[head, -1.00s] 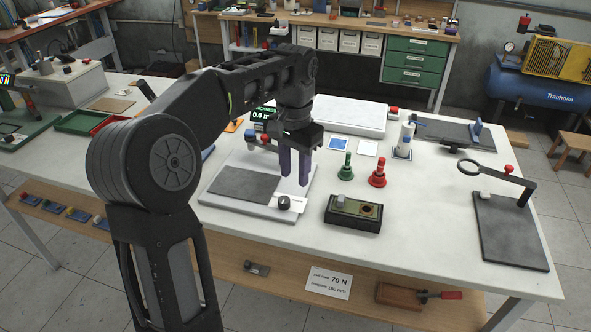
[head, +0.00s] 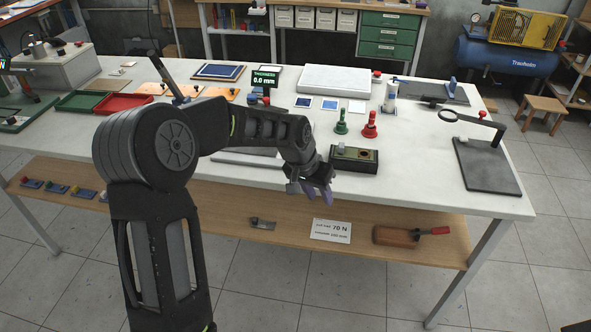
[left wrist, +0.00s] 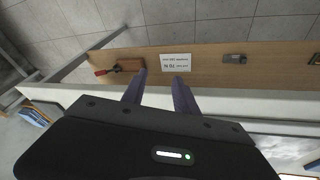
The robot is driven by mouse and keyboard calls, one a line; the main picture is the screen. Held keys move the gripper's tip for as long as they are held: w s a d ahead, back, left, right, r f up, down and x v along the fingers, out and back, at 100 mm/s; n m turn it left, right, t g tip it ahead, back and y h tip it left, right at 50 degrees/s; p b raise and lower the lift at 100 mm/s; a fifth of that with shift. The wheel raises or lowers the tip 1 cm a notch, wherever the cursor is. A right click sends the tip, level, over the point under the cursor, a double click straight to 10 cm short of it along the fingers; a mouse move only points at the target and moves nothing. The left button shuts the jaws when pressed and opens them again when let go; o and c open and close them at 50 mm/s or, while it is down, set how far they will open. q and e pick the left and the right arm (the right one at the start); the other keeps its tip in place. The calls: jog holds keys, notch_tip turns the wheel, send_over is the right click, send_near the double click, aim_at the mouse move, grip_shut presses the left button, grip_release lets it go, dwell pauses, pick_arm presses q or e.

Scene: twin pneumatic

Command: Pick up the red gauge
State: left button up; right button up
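The red gauge (head: 370,125) stands upright on the white bench top, right of a similar green gauge (head: 341,122). Both are behind the black block with a round hole (head: 355,158). My left gripper (head: 319,194) is at the bench's front edge, in front of and left of the red gauge and apart from it. In the left wrist view its two purple fingers (left wrist: 159,76) are spread with nothing between them. The red gauge does not show in that view. My right gripper is not in view.
A lower shelf (head: 285,229) holds a label and a red-handled tool (head: 410,236).

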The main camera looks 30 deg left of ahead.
pick_arm(q)
jog(key=s+d+f+h, duration=0.1)
jog(key=s+d+f, duration=0.35)
jog(key=f, duration=0.25)
jog(key=s+d+f+n, duration=0.1)
jog(key=s+d+f, duration=0.2)
jog(key=d+f, duration=0.25)
jog(key=s+d+f+h, duration=0.1)
jog(key=s+d+f, duration=0.25)
jog(key=f, duration=0.35)
jog(key=s+d+f+g, duration=0.1)
jog(key=s+d+f, duration=0.2)
jog(key=s, duration=0.6)
jog(key=s+d+f+n+g, duration=0.1)
jog(key=s+d+f+g, duration=0.1)
jog(key=s+f, duration=0.3)
jog(key=s+d, duration=0.1)
jog(key=s, duration=0.3)
jog(key=shift+s+d, duration=0.2)
jog(key=shift+s, duration=0.2)
jog(key=shift+f, duration=0.1)
